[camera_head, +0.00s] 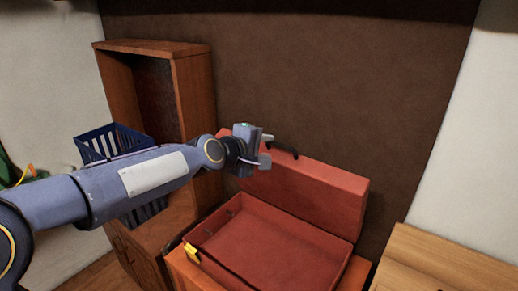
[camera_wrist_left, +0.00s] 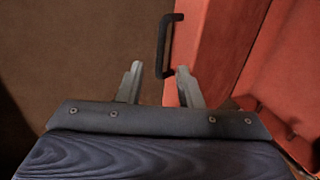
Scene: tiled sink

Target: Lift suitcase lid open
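The red suitcase stands open. Its lid (camera_head: 315,194) is raised at the back, and its base (camera_head: 262,245) shows an empty red inside. A black handle (camera_head: 283,149) is on the lid's upper edge; it also shows in the left wrist view (camera_wrist_left: 163,45). My left gripper (camera_head: 266,150) is at the upper left of the lid, beside the handle. In the left wrist view its two fingers (camera_wrist_left: 160,85) are apart, with nothing clamped between them. One finger overlaps the lid's edge (camera_wrist_left: 205,50) in that view; I cannot tell if they touch. My right gripper is out of view.
The suitcase rests on a wooden stand (camera_head: 183,268). A wooden shelf unit (camera_head: 190,95) with a blue basket (camera_head: 97,143) stands at left, behind my left arm. A light wooden surface (camera_head: 440,262) is at lower right. A brown wall (camera_head: 330,90) rises behind the lid.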

